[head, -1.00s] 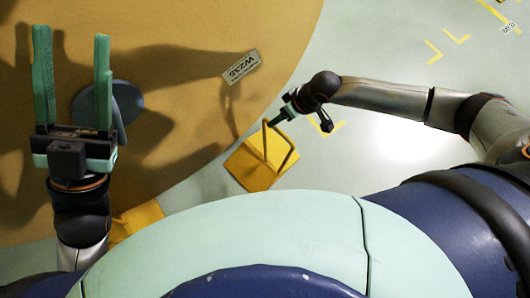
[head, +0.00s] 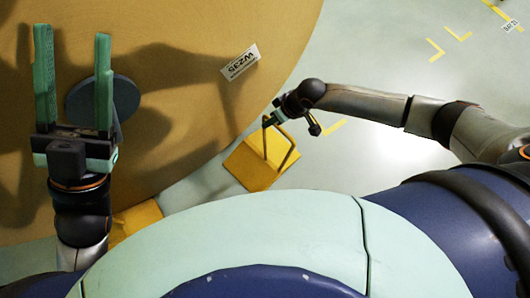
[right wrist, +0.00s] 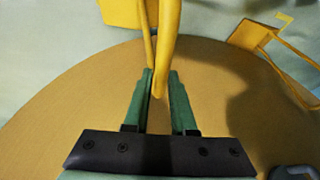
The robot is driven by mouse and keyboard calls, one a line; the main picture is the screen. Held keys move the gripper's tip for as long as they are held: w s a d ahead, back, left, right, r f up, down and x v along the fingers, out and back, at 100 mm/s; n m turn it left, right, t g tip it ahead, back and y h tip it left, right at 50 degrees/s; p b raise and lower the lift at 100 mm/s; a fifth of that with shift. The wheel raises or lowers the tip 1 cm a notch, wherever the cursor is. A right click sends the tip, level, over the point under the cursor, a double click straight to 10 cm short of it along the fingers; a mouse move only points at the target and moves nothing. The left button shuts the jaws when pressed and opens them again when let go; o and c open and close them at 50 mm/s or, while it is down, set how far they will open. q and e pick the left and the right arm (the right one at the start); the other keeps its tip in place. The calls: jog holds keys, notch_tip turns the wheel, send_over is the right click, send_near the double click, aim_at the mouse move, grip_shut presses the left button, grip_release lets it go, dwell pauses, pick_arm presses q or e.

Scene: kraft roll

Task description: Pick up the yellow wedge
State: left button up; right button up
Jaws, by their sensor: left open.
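A yellow wedge (head: 252,168) with a bent bar handle (head: 287,156) lies on the floor against the big kraft roll, right of centre in the head view. My right gripper (head: 271,121) is at the top of this handle. In the right wrist view the handle (right wrist: 165,50) runs down between the narrow-set fingers of my right gripper (right wrist: 160,80); whether they press on it is unclear. A second yellow wedge (head: 139,219) lies at the lower left, partly hidden by my body. My left gripper (head: 75,85) is open and empty above the roll.
The kraft roll (head: 190,75) fills the upper left, with a label (head: 240,62) and a dark round disc (head: 125,97) on its face. Pale floor with yellow corner marks (head: 457,34) is clear to the right.

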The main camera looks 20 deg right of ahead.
grip_shut()
dwell(0.8)
jog(key=shift+w+r, duration=0.15)
